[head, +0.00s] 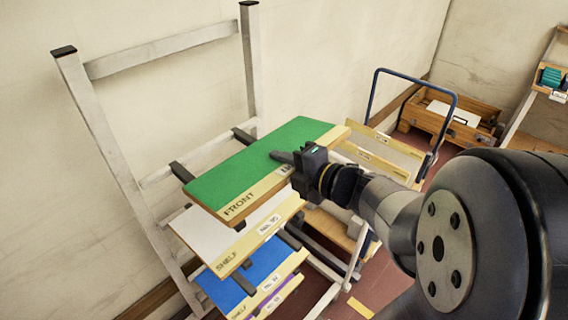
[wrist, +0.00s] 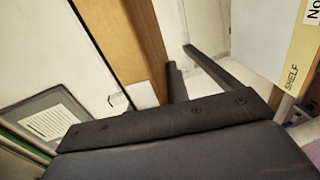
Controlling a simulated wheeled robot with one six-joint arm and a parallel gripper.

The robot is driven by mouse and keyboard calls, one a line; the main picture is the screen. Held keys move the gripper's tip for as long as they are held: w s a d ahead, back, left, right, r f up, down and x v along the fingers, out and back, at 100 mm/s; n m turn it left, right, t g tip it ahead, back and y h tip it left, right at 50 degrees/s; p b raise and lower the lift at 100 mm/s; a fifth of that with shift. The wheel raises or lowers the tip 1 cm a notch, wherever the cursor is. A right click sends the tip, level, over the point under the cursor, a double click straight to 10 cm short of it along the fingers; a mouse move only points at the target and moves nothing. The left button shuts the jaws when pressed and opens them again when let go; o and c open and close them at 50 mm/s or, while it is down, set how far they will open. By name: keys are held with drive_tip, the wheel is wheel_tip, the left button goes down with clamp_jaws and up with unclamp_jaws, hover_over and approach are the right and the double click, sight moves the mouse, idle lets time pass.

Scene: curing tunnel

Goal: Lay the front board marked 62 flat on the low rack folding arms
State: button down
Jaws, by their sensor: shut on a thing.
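The front board (head: 250,165) has a green top and a pale edge lettered FRONT. Its number is mostly hidden by my gripper and cannot be read. My gripper (head: 288,157) is shut on the board's near edge, towards its right end. The board looks about level, over dark folding arms (head: 181,171) of the rack (head: 110,130) that stick out beyond its far side. I cannot tell whether it touches them. In the wrist view, a dark bar across the bottom hides the grip, and dark rack arms (wrist: 208,66) show beyond.
A white board marked SHELF (head: 215,228) lies just below the green board and shows in the wrist view (wrist: 275,40). A blue board (head: 245,275) is lower. A blue-handled trolley (head: 415,85) with boards stands right. A wooden crate (head: 450,118) stands behind it.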

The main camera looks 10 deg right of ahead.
drive_tip(key=w+a+f+b, duration=0.8)
drive_tip(key=w, duration=0.4)
drive_tip(key=shift+w+a+b, duration=0.25)
drive_tip(key=shift+b, duration=0.1)
idle(0.6)
drive_tip(key=shift+f+b, duration=0.35)
drive_tip(key=shift+b, duration=0.1)
idle(0.5)
drive_tip(key=c, duration=1.3)
unclamp_jaws()
drive_tip(key=shift+f, duration=0.1)
drive_tip(key=shift+d, duration=0.1)
